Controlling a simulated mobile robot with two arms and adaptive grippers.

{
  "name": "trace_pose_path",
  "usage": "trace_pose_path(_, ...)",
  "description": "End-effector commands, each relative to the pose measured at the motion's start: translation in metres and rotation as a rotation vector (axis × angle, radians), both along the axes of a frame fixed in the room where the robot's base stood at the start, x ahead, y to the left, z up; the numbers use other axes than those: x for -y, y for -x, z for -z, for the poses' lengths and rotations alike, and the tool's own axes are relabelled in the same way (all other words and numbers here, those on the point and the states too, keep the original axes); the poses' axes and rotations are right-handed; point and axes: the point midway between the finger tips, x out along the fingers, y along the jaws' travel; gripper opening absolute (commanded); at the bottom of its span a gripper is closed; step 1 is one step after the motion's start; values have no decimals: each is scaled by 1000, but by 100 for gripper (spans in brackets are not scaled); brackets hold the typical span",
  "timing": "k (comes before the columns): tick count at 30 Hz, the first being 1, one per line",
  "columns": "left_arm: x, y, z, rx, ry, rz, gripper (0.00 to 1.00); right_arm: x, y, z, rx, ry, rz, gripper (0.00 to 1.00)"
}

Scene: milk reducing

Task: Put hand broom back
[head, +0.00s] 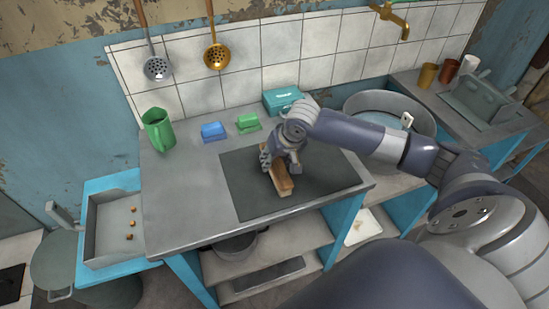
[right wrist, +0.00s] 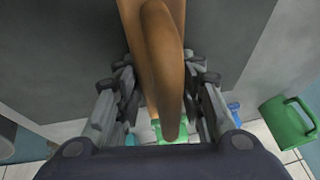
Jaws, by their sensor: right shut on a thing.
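The hand broom (head: 281,182), with a brown wooden body, is over the dark mat (head: 325,178) on the grey counter. I cannot tell whether it touches the mat. My right gripper (head: 281,162) is shut on it from above. In the right wrist view the broom's brown handle (right wrist: 165,50) runs between the two fingers of my right gripper (right wrist: 163,85), pointing toward the bottom of the picture. The gripper hides part of the broom in the head view. My left gripper is not in view.
A green pitcher (head: 158,131), a blue block (head: 213,131), a green block (head: 247,123) and a teal box (head: 282,98) stand along the counter's back. A grey metal tray (head: 105,226) with small brown pieces is at left. A round basin (head: 425,122) is at right. The counter's front left is clear.

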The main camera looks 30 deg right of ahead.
Motion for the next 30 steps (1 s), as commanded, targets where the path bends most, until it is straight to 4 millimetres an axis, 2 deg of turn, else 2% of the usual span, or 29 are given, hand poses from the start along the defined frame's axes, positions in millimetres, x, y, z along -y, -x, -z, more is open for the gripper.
trace_pose_path(1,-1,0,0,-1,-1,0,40,0,0,1,-1,0,0,42)
trace_pose_path(3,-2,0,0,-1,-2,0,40,0,0,0,0,0,0,56)
trace_pose_path(13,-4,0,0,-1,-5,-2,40,0,0,0,0,0,0,56)
trace_pose_path(16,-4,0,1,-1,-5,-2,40,0,1,-7,1,-1,0,56)
trace_pose_path(20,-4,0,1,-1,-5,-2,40,2,9,-25,3,1,0,56)
trace_pose_path(30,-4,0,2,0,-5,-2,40,5,38,-90,2,3,0,56)
